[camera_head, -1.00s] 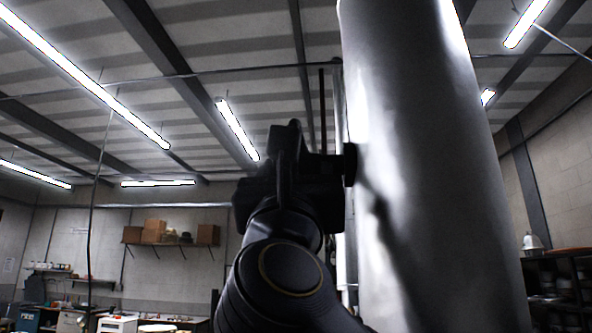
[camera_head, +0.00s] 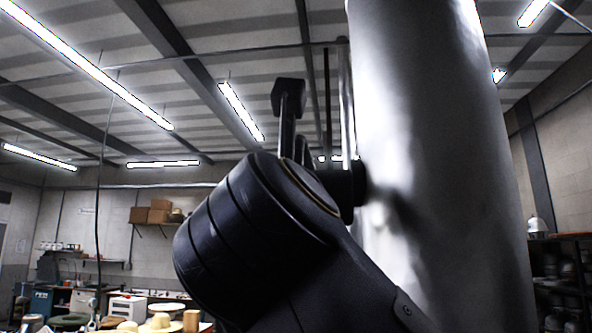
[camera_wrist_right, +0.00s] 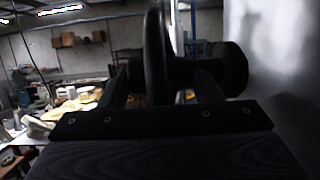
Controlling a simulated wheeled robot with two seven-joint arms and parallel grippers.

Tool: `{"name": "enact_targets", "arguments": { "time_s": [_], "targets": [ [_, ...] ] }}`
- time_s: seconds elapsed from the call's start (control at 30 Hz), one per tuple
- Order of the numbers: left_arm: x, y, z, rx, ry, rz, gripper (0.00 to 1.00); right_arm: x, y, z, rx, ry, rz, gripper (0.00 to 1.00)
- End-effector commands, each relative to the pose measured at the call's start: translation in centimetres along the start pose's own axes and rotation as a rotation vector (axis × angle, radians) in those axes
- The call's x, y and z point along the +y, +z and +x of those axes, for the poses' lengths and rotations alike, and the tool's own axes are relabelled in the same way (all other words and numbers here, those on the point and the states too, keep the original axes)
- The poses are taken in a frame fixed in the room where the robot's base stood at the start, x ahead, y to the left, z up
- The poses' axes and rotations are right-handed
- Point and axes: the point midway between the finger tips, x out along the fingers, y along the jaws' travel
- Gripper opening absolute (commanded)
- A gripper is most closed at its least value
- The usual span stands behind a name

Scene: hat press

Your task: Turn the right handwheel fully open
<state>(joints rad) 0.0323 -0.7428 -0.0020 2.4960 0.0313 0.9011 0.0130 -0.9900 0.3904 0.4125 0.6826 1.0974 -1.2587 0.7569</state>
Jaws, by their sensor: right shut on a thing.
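The right handwheel is dark and fixed to the side of the big grey column. In the right wrist view its rim (camera_wrist_right: 155,50) stands edge-on in front of me, with its round hub (camera_wrist_right: 236,68) to the right against the column. My right gripper (camera_wrist_right: 160,76) is shut on the rim, one finger on each side. In the head view my black wrist hides most of the wheel and the jaws; a dark round hub part (camera_head: 357,188) shows at the column. A dark rod with a square end rises above my wrist; I cannot tell what it belongs to. My left gripper is not in view.
The tall grey metal column (camera_head: 435,170) fills the right of the head view, close to my right arm. Behind, tables with pale hats (camera_head: 160,322), a wall shelf with boxes (camera_head: 158,212) and a dark rack (camera_head: 562,280) stand farther off.

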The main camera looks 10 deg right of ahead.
Motion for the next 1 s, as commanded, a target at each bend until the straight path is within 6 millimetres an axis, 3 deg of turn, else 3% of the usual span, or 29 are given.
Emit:
{"name": "enact_targets", "arguments": {
  "time_s": [0.4,1.0],
  "targets": [
    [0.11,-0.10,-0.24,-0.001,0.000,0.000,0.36,0.07,0.15,-0.03,0.139,0.001,0.004,0.35],
    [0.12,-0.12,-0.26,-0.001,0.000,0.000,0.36,-0.04,0.25,0.01,0.166,-0.001,0.002,0.35]
  ]
}}
